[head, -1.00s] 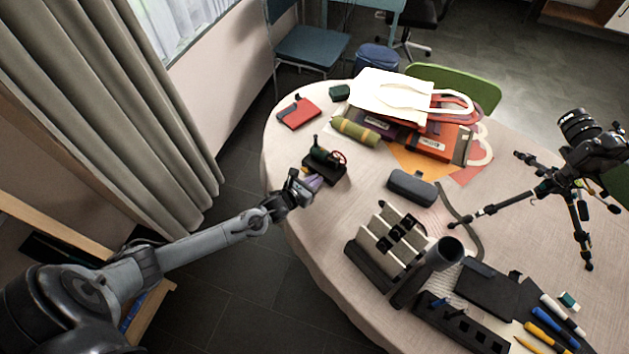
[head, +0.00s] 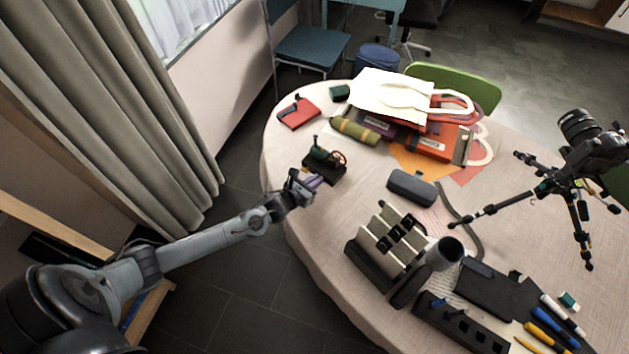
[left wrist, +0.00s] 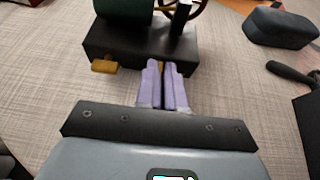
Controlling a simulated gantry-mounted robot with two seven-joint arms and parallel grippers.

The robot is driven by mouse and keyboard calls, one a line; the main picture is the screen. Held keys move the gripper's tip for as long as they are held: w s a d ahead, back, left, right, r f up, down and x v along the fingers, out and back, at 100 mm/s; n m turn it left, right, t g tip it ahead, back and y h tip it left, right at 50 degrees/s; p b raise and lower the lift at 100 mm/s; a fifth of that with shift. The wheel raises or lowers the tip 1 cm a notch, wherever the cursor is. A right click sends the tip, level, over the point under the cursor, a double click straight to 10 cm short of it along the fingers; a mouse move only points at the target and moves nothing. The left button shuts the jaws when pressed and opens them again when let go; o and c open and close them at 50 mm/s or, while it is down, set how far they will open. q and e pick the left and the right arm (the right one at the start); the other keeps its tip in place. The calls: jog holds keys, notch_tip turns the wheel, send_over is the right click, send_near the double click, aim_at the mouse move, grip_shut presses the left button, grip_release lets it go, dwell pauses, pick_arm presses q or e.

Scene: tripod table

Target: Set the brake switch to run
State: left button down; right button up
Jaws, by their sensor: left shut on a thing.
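A small model engine with a green body and a red wheel stands on a black base (head: 325,169) near the left edge of the round table. In the left wrist view its black base (left wrist: 120,45) fills the upper middle, with a yellow tab (left wrist: 105,66) sticking out at the left of its front face. My left gripper (head: 316,180) is at the front of the base. Its purple fingers (left wrist: 163,72) are shut on a small yellow switch, of which only a sliver shows between the tips. Its setting is hidden. My right gripper is out of view.
A dark grey case (head: 412,187) lies right of the engine. A green-yellow roll (head: 355,131) and a red notebook (head: 298,113) lie behind it. A black rack (head: 368,268) stands nearer the front, and a camera tripod (head: 570,190) at the right. Cloth around the engine is bare.

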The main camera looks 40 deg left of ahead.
aim_at(329, 181)
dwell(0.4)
pick_arm(q)
jog(key=shift+d+r+p, duration=0.1)
jog(key=shift+d+p, duration=0.3)
jog(key=shift+d, duration=1.15)
jog(key=c, duration=1.2)
grip_release()
jog(key=shift+c, duration=0.2)
jog(key=shift+a, duration=0.1)
jog(key=p+v, duration=0.2)
jog(key=v, duration=0.8)
jog(key=shift+s+r, duration=0.15)
jog(key=shift+s, duration=0.2)
